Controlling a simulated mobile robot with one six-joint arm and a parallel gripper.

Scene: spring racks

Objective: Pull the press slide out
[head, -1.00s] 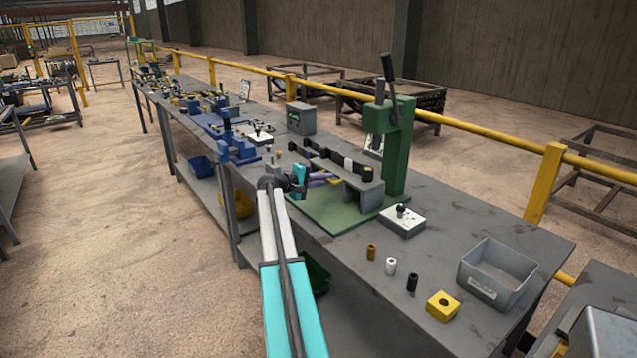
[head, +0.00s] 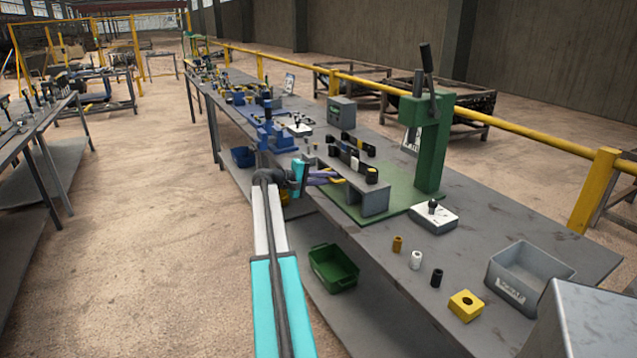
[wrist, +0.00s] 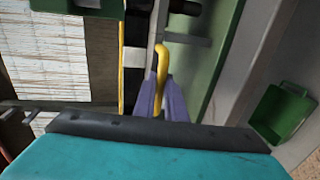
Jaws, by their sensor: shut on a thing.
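The green press (head: 432,150) stands upright on its green base plate (head: 395,212) on the workbench, its lever raised. A grey, bench-shaped slide (head: 372,198) sits low in front of the press column, shifted toward the bench's front edge. My gripper (head: 328,177) is at its left end with its purple fingers closed around a yellow handle (head: 338,180). In the wrist view my gripper (wrist: 162,88) is shut on the yellow handle (wrist: 161,58), which is hook-shaped and rises between the fingers. Where the handle joins the slide is not clear.
Blue clamps (head: 271,135) stand on the bench behind my gripper. A white switch box (head: 433,217), small pegs, a yellow block (head: 466,305) and a grey bin (head: 528,275) are to the right. A green bin (head: 333,268) lies below.

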